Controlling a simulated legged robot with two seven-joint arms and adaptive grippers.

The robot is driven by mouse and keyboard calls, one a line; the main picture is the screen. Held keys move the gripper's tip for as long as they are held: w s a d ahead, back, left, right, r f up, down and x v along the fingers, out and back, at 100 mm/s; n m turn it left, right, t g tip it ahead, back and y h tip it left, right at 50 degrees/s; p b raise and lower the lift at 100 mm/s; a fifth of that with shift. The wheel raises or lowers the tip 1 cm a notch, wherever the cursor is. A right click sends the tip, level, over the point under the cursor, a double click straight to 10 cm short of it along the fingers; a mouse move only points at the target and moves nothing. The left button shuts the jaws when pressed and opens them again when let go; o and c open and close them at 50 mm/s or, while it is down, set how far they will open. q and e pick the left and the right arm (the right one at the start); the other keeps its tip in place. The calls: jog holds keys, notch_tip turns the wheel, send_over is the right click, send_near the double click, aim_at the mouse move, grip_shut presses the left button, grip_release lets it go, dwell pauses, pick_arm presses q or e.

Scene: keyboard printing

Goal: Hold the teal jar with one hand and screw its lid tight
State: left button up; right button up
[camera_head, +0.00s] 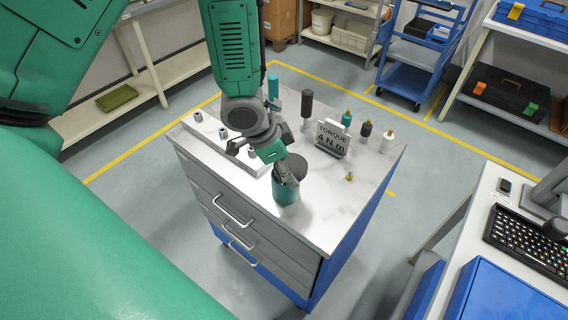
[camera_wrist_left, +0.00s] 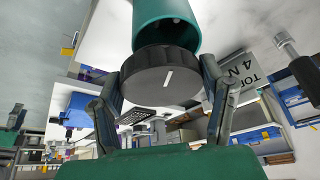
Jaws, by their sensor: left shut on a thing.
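The teal jar (camera_head: 286,191) stands near the front corner of the marble-topped cabinet. It also shows in the left wrist view (camera_wrist_left: 165,30), behind its lid. The dark round lid (camera_head: 297,168), with a white mark on its face in the left wrist view (camera_wrist_left: 155,72), is at the jar's mouth. My left gripper (camera_head: 279,163) reaches down from above, its fingers on either side of the lid, shut on it.
A torque sign (camera_head: 332,138) reading 4 N m stands right of the arm. Several small bottles and dark cylinders (camera_head: 366,130) stand behind it, and a small brass piece (camera_head: 349,177) lies nearby. A desk with a keyboard (camera_head: 530,240) is at right.

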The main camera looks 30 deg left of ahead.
pick_arm(q)
jog(key=shift+d, duration=0.3)
jog(key=shift+a+f+b, duration=0.45)
jog(key=shift+f, duration=0.25)
pick_arm(e)
jog(key=shift+a+f, duration=0.1)
jog(key=shift+f, duration=0.3)
pick_arm(q)
jog(key=shift+d+r+p, duration=0.15)
jog(key=shift+d+p, duration=0.15)
pick_arm(e)
jog(key=shift+d+r, duration=0.15)
jog(key=shift+d, duration=0.2)
pick_arm(q)
jog(key=shift+a, duration=0.35)
pick_arm(e)
jog(key=shift+a+r, duration=0.15)
jog(key=shift+a, duration=0.05)
pick_arm(q)
jog(key=shift+a+p, duration=0.5)
jog(key=shift+a, duration=0.3)
pick_arm(e)
jog(key=shift+r, duration=0.4)
jog(key=shift+r, duration=0.25)
pick_arm(q)
jog(key=shift+d+p, duration=0.3)
jog(key=shift+d, duration=0.1)
